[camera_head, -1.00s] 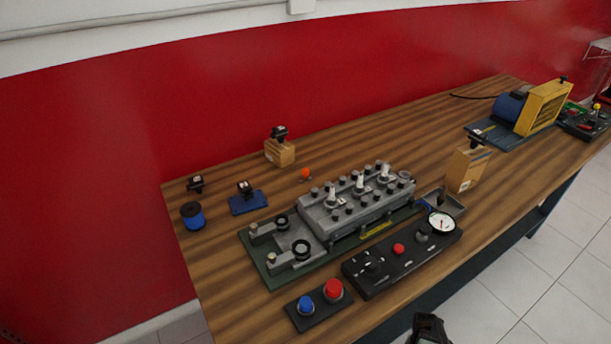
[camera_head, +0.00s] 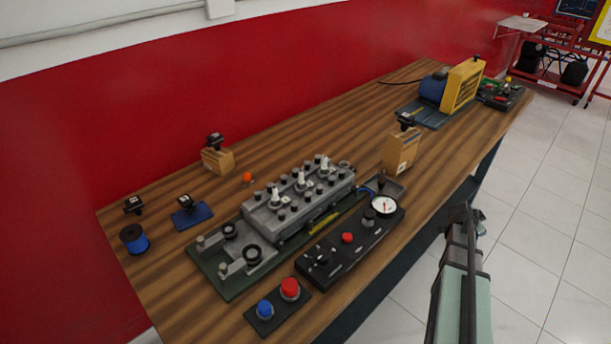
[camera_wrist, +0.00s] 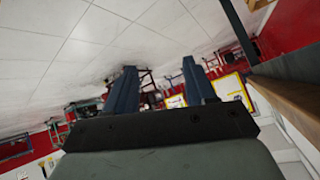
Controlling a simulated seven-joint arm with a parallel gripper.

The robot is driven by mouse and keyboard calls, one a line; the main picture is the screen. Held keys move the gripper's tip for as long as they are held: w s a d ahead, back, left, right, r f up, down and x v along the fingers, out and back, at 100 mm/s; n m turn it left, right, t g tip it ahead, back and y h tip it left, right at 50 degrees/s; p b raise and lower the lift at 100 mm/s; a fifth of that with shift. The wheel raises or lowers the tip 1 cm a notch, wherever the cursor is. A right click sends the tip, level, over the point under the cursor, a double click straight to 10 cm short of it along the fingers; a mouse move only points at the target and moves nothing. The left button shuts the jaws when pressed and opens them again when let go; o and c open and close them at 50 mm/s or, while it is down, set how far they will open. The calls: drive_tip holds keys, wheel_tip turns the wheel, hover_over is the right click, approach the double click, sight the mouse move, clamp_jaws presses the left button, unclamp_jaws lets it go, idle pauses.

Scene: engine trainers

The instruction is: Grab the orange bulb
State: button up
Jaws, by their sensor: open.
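A small orange bulb (camera_head: 248,178) sits on the wooden table (camera_head: 330,130), behind the grey engine block and in front of a cardboard box. My gripper (camera_head: 468,210) is raised to the right of the table's front edge, well away from the bulb. In the wrist view, my gripper (camera_wrist: 160,82) shows two dark fingers apart with nothing between them. The bulb does not show in the wrist view.
The engine block (camera_head: 300,195) and a black gauge panel (camera_head: 350,238) lie between my arm and the bulb. Boxes (camera_head: 218,160) (camera_head: 400,152), a blue spool (camera_head: 135,242) and a button box (camera_head: 278,305) stand around. The far middle of the table is clear.

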drive_tip(key=w+d+r+m+h, duration=0.25)
drive_tip(key=d+r, duration=0.25)
drive_tip(key=r, duration=0.6)
wheel_tip(320, 180, up, 18)
drive_tip(key=n+g+y, duration=0.3)
drive_tip(key=g+y, duration=0.2)
drive_tip(key=y, duration=0.6)
hover_over(247, 173)
wheel_tip(247, 173, down, 7)
drive_tip(key=shift+a+f, duration=0.1)
drive_tip(key=shift+a, duration=0.05)
drive_tip(key=shift+f, duration=3.15)
